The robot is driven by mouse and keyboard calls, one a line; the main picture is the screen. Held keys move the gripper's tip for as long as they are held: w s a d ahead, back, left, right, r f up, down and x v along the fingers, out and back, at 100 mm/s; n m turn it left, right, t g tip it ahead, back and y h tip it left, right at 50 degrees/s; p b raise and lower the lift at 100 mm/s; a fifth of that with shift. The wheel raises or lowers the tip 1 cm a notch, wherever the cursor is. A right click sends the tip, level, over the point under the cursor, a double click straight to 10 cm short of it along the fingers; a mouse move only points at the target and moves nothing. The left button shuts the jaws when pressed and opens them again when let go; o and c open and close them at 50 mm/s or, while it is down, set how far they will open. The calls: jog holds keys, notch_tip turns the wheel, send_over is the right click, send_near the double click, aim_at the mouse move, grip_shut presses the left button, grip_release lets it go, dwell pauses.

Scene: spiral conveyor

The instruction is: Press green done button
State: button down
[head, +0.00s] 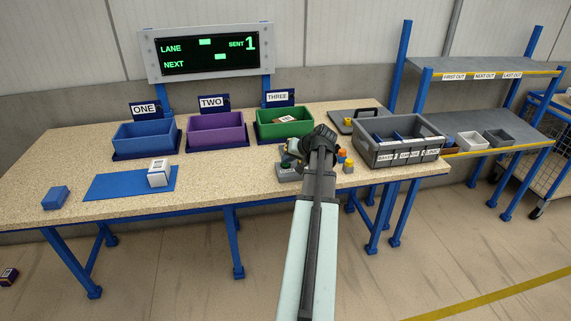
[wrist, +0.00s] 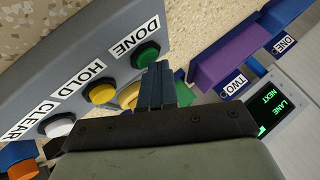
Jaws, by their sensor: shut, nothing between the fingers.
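The green button labelled DONE (wrist: 146,54) shows in the wrist view at the end of a row on a grey panel (wrist: 100,32). My gripper (wrist: 158,68) is shut and empty, its fingertips right beside the green button in that view. I cannot tell whether they touch it. A yellow button labelled HOLD (wrist: 101,93) and a white button labelled CLEAR (wrist: 60,127) follow along the panel. In the head view the panel box (head: 286,175) stands near the table's front edge, and my arm partly hides it and the green button.
Blue, purple and green bins (head: 285,125) stand behind, labelled ONE, TWO and THREE; the green one holds an item. A white box (head: 159,172) sits on a blue mat (head: 115,186). A grey divided tray (head: 400,152) is at right. The display (head: 209,52) reads SENT 1.

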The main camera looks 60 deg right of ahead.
aim_at(288, 165)
jog(key=shift+r, duration=0.85)
jog(key=shift+r, duration=2.5)
